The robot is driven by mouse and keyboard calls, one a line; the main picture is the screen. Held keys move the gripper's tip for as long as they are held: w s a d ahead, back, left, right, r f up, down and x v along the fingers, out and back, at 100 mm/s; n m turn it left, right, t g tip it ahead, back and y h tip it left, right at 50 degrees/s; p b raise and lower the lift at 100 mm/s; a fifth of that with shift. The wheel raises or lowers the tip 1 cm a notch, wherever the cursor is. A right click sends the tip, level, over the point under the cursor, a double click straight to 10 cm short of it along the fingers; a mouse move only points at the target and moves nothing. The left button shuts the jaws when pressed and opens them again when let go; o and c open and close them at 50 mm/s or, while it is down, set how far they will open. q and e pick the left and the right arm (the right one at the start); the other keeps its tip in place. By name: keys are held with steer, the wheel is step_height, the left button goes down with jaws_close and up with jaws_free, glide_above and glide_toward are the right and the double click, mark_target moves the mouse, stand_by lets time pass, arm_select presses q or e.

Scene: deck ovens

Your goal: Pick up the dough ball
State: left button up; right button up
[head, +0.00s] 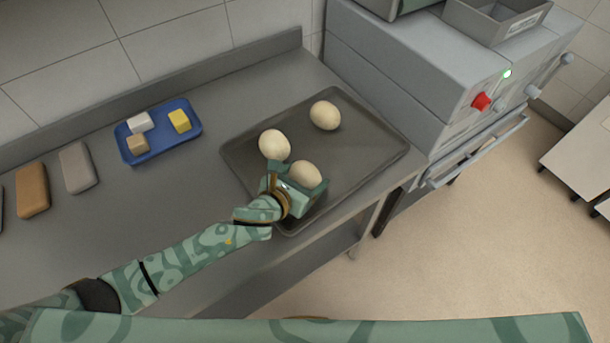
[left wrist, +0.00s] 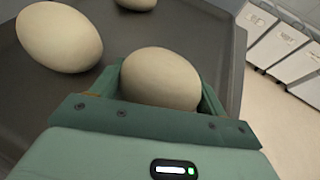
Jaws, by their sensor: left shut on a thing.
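Three pale dough balls are at the dark baking tray (head: 365,165) on the steel counter. My left gripper (head: 297,174) is shut on the nearest dough ball (head: 306,172), with a finger on either side. That held ball also shows between the fingers in the left wrist view (left wrist: 160,76). I cannot tell whether it touches the tray. A second ball (head: 274,144) lies close by to the upper left, and a third (head: 325,115) lies farther back on the tray. My right gripper is not in view.
A blue tray (head: 163,150) with small blocks stands left of the baking tray. Brown (head: 32,189) and grey-beige (head: 77,167) blocks lie farther left. The oven (head: 410,75), with a red knob (head: 481,101), stands right of the counter.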

mark_target(305, 169)
arm_select(q)
step_height(305, 169, up, 4)
steer(key=shift+w+p, duration=0.1)
steer(key=shift+p, duration=0.9)
steer(key=s+d+r+p, duration=0.3)
steer(key=s+d+r, duration=0.5)
steer(key=d, duration=0.3)
steer(key=shift+d+r, duration=0.3)
steer(key=shift+r, duration=0.2)
